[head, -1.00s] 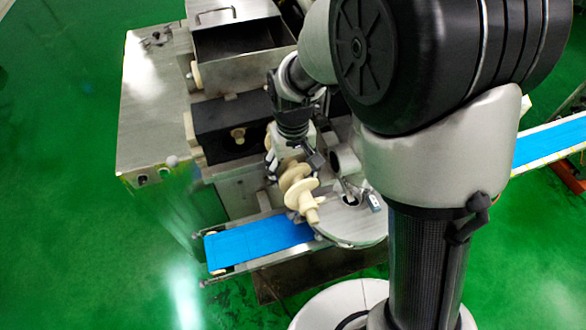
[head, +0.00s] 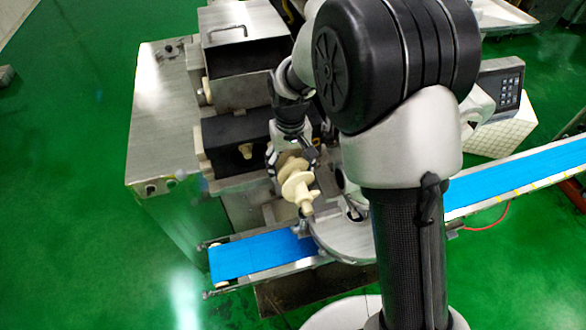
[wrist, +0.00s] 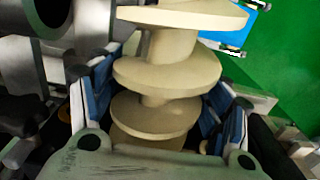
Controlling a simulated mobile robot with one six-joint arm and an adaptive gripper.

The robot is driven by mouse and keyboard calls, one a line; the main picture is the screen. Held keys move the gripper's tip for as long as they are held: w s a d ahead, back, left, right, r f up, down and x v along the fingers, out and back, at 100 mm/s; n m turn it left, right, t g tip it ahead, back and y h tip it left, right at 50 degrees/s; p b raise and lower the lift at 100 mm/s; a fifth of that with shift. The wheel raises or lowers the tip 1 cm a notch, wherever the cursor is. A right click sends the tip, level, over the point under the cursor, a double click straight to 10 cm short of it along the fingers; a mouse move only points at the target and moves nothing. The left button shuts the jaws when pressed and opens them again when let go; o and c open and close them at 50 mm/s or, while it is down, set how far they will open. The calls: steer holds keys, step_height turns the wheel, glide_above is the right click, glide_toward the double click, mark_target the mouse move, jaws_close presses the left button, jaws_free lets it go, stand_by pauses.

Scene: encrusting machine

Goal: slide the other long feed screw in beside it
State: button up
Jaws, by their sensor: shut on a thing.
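My gripper (head: 294,160) is shut on a cream-coloured long feed screw (head: 297,185) with wide spiral flights. In the head view the screw hangs in front of the machine, tilted, its thin end pointing down towards the viewer. In the wrist view the feed screw (wrist: 165,72) sits between blue-padded fingers (wrist: 160,112). Another cream screw end (head: 245,150) sticks out of the dark block (head: 228,133) on the machine's front, left of the held screw. The two are apart. My gripper and arm hide the right part of that block.
A steel hopper (head: 245,55) stands above the dark block. A blue conveyor belt (head: 255,255) lies below, by a round steel table (head: 345,235). A control panel (head: 500,90) and another blue belt (head: 520,170) are at the right. Green floor is free at left.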

steer(key=shift+w+a, duration=0.15)
steer(key=shift+w, duration=0.4)
steer(key=shift+w+a, duration=0.15)
steer(key=shift+w, duration=0.35)
steer(key=o, duration=1.5)
steer(key=shift+o, duration=0.9)
steer(key=shift+s, duration=0.1)
steer(key=shift+p, duration=0.3)
steer(key=shift+r+p, duration=2.5)
steer(key=shift+r, duration=1.3)
